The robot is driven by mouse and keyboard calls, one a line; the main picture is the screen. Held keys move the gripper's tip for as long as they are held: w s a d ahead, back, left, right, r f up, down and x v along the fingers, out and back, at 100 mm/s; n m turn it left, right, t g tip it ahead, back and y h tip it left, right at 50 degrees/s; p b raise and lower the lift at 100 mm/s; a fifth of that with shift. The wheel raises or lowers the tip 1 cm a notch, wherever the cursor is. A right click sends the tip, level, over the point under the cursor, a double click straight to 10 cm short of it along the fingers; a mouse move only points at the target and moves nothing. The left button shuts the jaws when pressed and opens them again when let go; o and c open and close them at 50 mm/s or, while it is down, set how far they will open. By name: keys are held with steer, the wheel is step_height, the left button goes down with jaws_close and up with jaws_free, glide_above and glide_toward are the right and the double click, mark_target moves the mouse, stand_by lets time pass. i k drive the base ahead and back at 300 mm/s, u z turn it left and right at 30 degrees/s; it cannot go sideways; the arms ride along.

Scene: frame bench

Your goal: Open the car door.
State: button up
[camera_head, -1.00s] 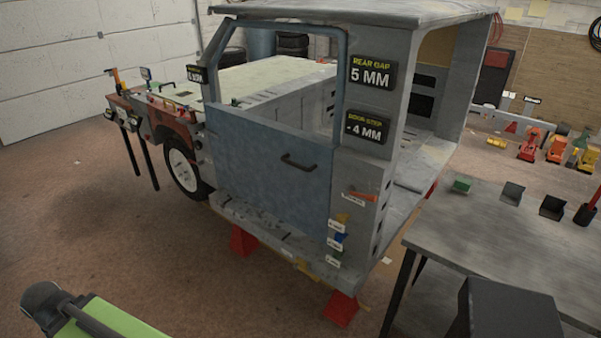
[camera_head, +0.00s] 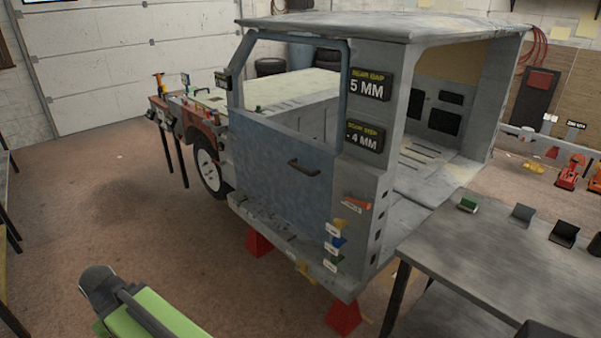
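The car door (camera_head: 275,168) is a blue-grey panel with an open window frame, set in the grey cab of a car body. It looks shut, lying in line with the cab side. Its dark handle (camera_head: 304,168) is near the upper rear corner of the panel. Part of my arm, green and dark grey, shows at the bottom left, well apart from the door. My gripper's fingers cannot be made out.
The car body rests on red stands (camera_head: 344,314). A grey table (camera_head: 480,262) with small bins stands close at the right. Signs reading 5 MM (camera_head: 369,86) and -4 MM (camera_head: 364,138) hang behind the door window. Floor (camera_head: 110,215) is clear at left.

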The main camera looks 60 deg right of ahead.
mark_target(290, 172)
steer(key=z, duration=0.1)
steer(key=i, duration=0.9)
steer(key=u, duration=0.1)
